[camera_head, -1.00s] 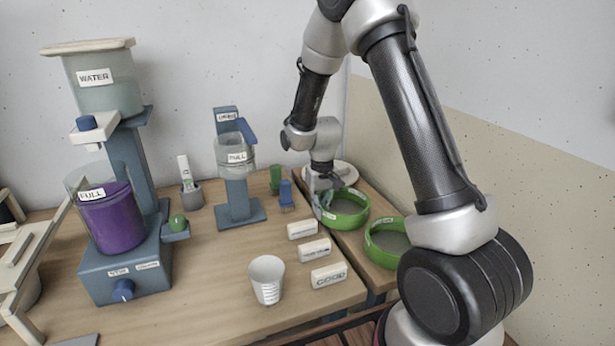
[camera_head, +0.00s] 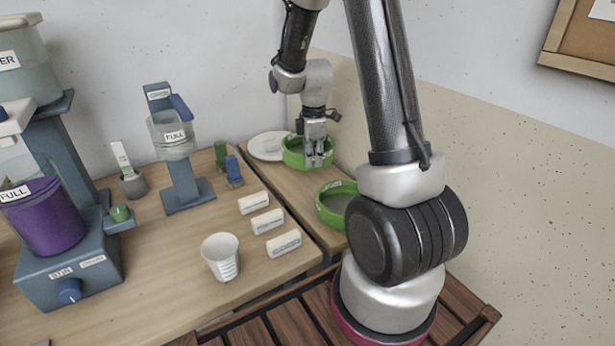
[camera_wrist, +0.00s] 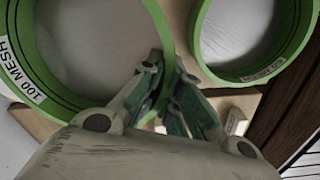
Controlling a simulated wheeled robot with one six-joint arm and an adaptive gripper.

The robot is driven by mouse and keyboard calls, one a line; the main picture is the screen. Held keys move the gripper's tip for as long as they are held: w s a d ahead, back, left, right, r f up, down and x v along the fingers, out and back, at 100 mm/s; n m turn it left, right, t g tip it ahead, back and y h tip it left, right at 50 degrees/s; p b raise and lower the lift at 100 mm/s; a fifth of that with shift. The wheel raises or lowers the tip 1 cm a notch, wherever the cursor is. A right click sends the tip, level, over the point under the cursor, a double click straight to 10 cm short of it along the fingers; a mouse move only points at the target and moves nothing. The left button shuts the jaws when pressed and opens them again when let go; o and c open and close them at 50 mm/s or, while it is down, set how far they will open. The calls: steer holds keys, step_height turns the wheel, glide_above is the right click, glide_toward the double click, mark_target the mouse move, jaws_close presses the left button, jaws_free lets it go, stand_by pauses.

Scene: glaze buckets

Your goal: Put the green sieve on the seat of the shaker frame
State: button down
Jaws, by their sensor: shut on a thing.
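Two green sieves show in the head view. One green sieve (camera_head: 292,158) is at my gripper (camera_head: 318,158), with its near wall between the fingers; it appears raised above the side table. In the wrist view this sieve, labelled "100 MESH" (camera_wrist: 45,85), fills the left, and my gripper (camera_wrist: 166,85) is shut on its rim. The other green sieve (camera_head: 326,214) stands on the side table, nearer to me; its label in the wrist view (camera_wrist: 264,70) is too blurred to read. I cannot make out the shaker frame in the current views.
A white round disc (camera_head: 262,148) lies behind the held sieve. Several white labelled blocks (camera_head: 267,222), a white cup (camera_head: 221,263) and small green and blue items (camera_head: 233,168) are on the wooden table (camera_head: 180,270). A blue stand (camera_head: 186,190) and a purple-filled container (camera_head: 45,220) are left.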

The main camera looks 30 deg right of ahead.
mark_target(313, 190)
step_height(313, 190, down, 8)
steer(key=shift+r, duration=0.1)
steer(key=shift+f, duration=0.2)
steer(key=c, duration=1.6)
jaws_free()
